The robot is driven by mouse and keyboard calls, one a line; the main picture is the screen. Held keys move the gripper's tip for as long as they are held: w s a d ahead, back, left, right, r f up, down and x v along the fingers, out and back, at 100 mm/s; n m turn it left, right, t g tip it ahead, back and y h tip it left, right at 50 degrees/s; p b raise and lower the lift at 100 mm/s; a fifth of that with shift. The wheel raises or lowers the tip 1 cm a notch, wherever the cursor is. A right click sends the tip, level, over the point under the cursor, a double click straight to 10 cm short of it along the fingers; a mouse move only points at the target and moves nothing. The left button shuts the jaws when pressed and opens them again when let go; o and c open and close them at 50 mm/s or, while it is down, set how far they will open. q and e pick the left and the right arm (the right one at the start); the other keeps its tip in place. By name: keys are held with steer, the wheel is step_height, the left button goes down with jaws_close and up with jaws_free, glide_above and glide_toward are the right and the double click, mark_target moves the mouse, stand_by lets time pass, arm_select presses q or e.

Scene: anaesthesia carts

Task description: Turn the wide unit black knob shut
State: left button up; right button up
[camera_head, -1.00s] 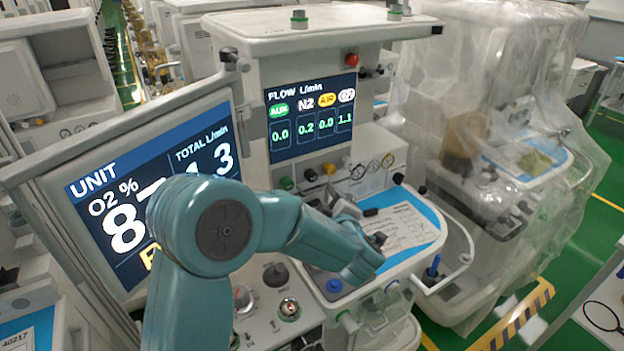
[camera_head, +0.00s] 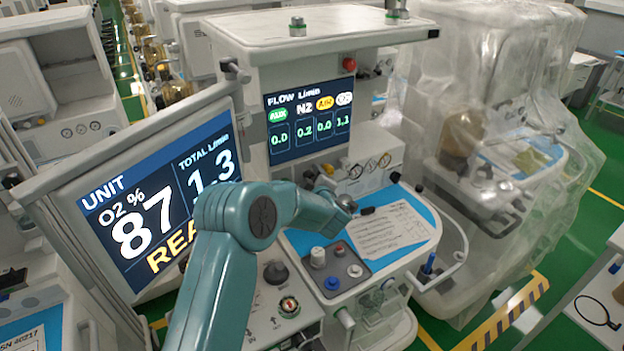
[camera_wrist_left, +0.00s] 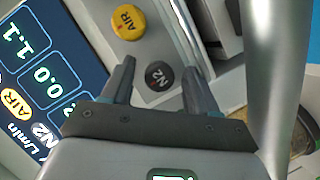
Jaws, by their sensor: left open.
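The black knob (camera_wrist_left: 159,74), marked N2, shows in the left wrist view between the two dark fingers of my left gripper (camera_wrist_left: 159,70). The fingers are apart, one on each side of the knob, with a visible gap on both sides. I cannot tell how far the fingertips are from the panel. A yellow knob (camera_wrist_left: 128,22) marked AIR sits just beyond it. In the head view my left gripper (camera_head: 322,186) is at the knob row under the flow screen (camera_head: 309,119), which reads N2 0.2. There the gripper largely hides the black knob. My right gripper is not in view.
The large tilted unit screen (camera_head: 160,195) stands left of my left arm. A paper sheet (camera_head: 392,232) lies on the blue worktop at right. Small knobs (camera_head: 318,257) stand on a lower panel. A plastic-covered cart (camera_head: 500,150) stands further right.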

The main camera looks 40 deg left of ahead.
arm_select(q)
steer(key=shift+c, duration=0.2)
steer(key=c, duration=1)
steer(key=shift+m+g+p, duration=0.3)
steer(key=shift+m+p, duration=0.3)
steer(key=shift+p, duration=0.2)
steer(key=o, duration=1)
steer(key=shift+o, duration=0.2)
